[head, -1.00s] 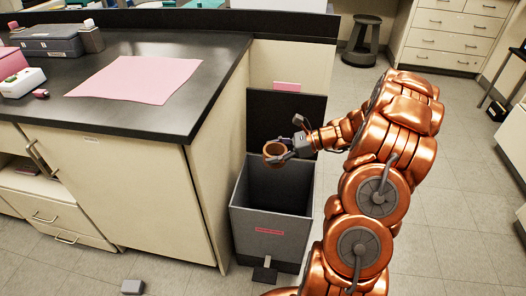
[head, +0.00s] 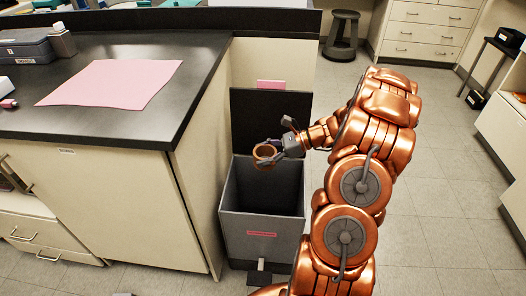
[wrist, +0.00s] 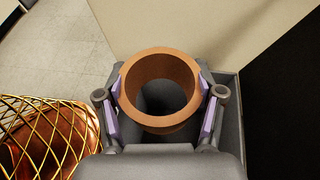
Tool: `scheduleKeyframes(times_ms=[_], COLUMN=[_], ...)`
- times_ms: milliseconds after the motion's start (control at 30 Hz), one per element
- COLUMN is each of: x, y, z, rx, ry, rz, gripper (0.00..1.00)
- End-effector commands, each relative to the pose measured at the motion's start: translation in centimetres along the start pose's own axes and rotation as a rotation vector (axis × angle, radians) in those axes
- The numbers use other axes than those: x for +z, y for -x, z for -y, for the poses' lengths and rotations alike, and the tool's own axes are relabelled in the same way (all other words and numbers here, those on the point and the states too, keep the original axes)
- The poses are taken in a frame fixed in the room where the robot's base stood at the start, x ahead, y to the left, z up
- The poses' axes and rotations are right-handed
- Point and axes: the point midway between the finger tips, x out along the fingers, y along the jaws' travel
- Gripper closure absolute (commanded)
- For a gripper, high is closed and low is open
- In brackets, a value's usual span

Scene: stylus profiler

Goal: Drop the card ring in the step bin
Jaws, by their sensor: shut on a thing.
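The card ring is a brown-orange open ring (head: 265,153), held between the fingers of my gripper (head: 279,148). In the wrist view the ring (wrist: 160,68) sits between the two purple-padded fingers (wrist: 161,100), which are shut on its outer sides. The step bin (head: 262,240) is a grey square bin with a pink label on its front and its dark lid (head: 270,115) standing open at the back. In the head view the ring appears over the bin's back left part, above the rim. The bin's floor is dark.
A cream cabinet with a black worktop (head: 150,120) stands close to the bin's left side. A pink sheet (head: 112,84) lies on the worktop. A dark stool (head: 341,36) stands at the back.

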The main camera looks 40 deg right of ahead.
Motion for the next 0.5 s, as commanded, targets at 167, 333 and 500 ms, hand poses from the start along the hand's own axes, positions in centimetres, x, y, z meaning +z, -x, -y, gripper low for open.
scheduleKeyframes(times_ms=[167, 333, 500], x=[-2.1, -4.0, -5.6], y=[-1.0, -1.7, -2.5], z=[0.0, 0.0, 0.0], rx=[0.001, 0.001, 0.002], ry=[-0.003, -0.001, -0.002], rz=[0.001, 0.001, 0.003], gripper=[0.95, 0.95, 0.95])
